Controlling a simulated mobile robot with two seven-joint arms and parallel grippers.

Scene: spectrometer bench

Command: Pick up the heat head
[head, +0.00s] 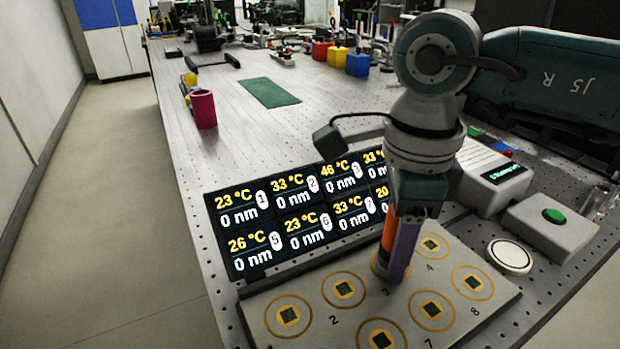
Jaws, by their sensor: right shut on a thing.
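My right gripper (402,262) points down over the sample plate (262,312) and is shut on an orange, upright piece (388,232), which looks like the heat head. A purple bar (405,245) stands in front of it and hides part of it; I cannot tell whether this bar is a finger or part of the held piece. The lower end is at the ringed spot by number 3. I cannot tell whether it touches the plate. My left gripper is not in view.
A display panel (262,262) with temperature readings stands behind the plate. To the right are a box with a green button (553,216), a white round disc (509,256) and a white device (490,165).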

